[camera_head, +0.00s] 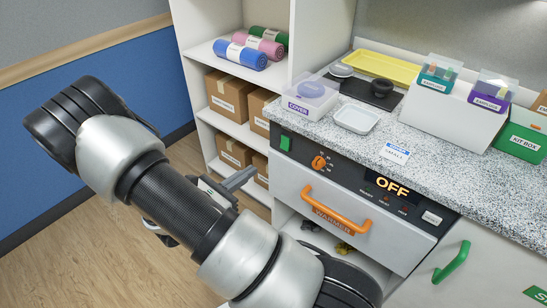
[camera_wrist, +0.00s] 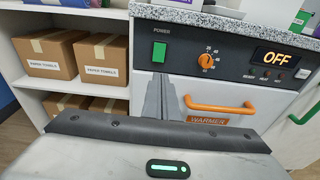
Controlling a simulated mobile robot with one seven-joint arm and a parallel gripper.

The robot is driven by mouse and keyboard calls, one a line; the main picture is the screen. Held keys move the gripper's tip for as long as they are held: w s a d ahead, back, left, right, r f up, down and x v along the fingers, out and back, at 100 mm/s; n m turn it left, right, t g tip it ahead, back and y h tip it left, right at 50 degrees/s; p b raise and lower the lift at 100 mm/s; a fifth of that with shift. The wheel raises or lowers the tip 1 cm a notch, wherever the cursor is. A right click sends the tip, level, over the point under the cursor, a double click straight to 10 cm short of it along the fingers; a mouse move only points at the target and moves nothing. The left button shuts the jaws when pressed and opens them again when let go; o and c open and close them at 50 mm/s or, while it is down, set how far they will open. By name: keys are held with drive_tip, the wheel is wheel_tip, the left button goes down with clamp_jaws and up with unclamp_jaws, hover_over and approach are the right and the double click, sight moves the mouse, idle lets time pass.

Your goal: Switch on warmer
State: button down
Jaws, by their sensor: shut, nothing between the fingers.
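The warmer (camera_head: 330,192) is a drawer unit under the speckled counter, with a black control panel, an orange handle and a WARMER label. Its display (camera_head: 391,188) reads OFF; the display also shows in the wrist view (camera_wrist: 286,57). A green switch (camera_wrist: 159,52) marked POWER is at the panel's left end; in the head view it shows as a small green block (camera_head: 286,143). An orange dial (camera_wrist: 207,61) is right of it. My gripper (camera_head: 240,178) is shut and empty, in front of the warmer's left side. In the wrist view its fingers (camera_wrist: 158,88) point up just below the green switch, apart from it as far as I can tell.
Left of the warmer, an open shelf holds cardboard boxes (camera_head: 229,96) and rolled mats (camera_head: 240,55). The counter (camera_head: 340,143) carries a COVER box (camera_head: 311,98), a white dish (camera_head: 356,119) and sample bins. A green handle (camera_head: 451,263) is on the right cabinet.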

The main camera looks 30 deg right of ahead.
sight(284, 148)
drive_tip(key=shift+w+f, duration=0.1)
drive_tip(key=shift+f, duration=0.1)
drive_tip(key=b+x, duration=0.2)
drive_tip(key=x, duration=1.2)
drive_tip(key=shift+w, duration=0.1)
drive_tip(key=shift+a, duration=0.1)
drive_tip(key=shift+f+b, duration=0.4)
drive_tip(key=shift+b, duration=0.4)
drive_tip(key=shift+w+r, duration=0.1)
drive_tip(key=shift+r, duration=0.2)
drive_tip(key=s+a+f+p, duration=0.1)
drive_tip(key=s+a, duration=0.1)
drive_tip(key=a, duration=0.4)
drive_tip(key=s+a+f+p, duration=0.1)
drive_tip(key=s+a, duration=0.1)
drive_tip(key=a, duration=0.4)
drive_tip(key=shift+s+a, duration=0.3)
drive_tip(key=shift+a, duration=0.1)
